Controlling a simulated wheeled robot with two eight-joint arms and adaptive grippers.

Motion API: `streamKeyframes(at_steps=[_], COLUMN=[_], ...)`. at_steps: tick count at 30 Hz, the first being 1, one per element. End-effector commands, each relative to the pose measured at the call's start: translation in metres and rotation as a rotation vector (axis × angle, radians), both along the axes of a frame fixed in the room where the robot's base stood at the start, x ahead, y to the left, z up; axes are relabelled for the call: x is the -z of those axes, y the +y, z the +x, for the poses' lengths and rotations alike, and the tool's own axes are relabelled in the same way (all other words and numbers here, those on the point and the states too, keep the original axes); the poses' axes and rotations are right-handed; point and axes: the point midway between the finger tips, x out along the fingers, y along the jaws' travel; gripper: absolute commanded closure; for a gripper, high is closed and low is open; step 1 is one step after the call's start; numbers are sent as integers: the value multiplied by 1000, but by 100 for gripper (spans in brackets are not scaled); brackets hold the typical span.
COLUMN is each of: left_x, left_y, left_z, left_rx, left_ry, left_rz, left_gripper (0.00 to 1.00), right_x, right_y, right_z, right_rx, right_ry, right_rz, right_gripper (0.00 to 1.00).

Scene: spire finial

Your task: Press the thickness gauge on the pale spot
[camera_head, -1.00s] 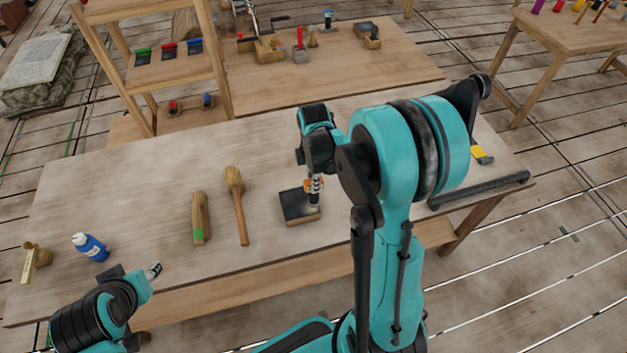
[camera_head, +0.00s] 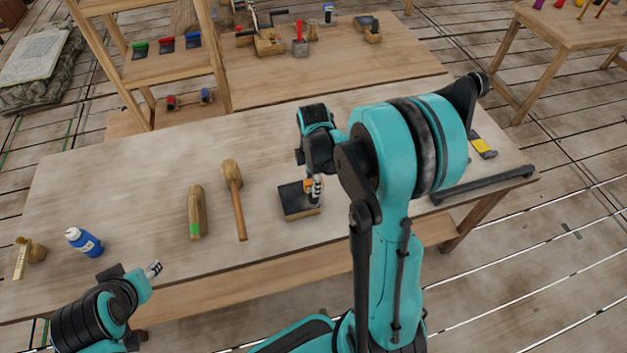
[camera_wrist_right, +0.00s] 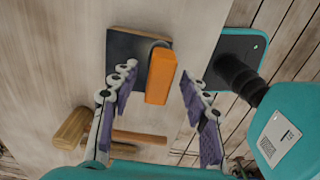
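The orange thickness gauge (camera_head: 308,186) stands at the right part of a dark plate on a wooden block (camera_head: 294,203). In the right wrist view the orange gauge (camera_wrist_right: 160,78) sits over the right edge of the dark plate (camera_wrist_right: 125,47). My right gripper (camera_head: 316,188) is around it from above; in the wrist view its fingers (camera_wrist_right: 158,82) stand on both sides with narrow gaps, so it looks open. I cannot make out the pale spot; gauge and fingers cover that part of the plate. My left gripper (camera_head: 154,269) is empty off the table's front edge; its fingers look close together, but their state is unclear.
A mallet (camera_head: 235,195), a green-marked wooden tool (camera_head: 196,212) and a blue bottle (camera_head: 84,242) lie or stand left of the plate. A dark bar (camera_head: 483,185) and a yellow-black item (camera_head: 482,147) lie at the right. Bare tabletop (camera_head: 130,180) separates bottle and tools.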

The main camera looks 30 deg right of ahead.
Motion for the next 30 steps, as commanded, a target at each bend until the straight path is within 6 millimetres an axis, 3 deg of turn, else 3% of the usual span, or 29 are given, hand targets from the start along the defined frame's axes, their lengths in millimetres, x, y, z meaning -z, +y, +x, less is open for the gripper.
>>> streamKeyframes(at_steps=[8, 11, 21, 30], left_x=[0, 0, 0, 0], left_y=[0, 0, 0, 0], left_z=[0, 0, 0, 0], left_rx=[0, 0, 0, 0], left_ry=[0, 0, 0, 0], left_rz=[0, 0, 0, 0], left_gripper=[60, 60, 60, 60], right_x=[-5, -19, -91, -119], right_y=[0, 0, 0, 0], right_z=[0, 0, -1, 0], right_rx=[0, 0, 0, 0], right_ry=[0, 0, 0, 0], right_rz=[0, 0, 0, 0], right_gripper=[54, 54, 54, 54])
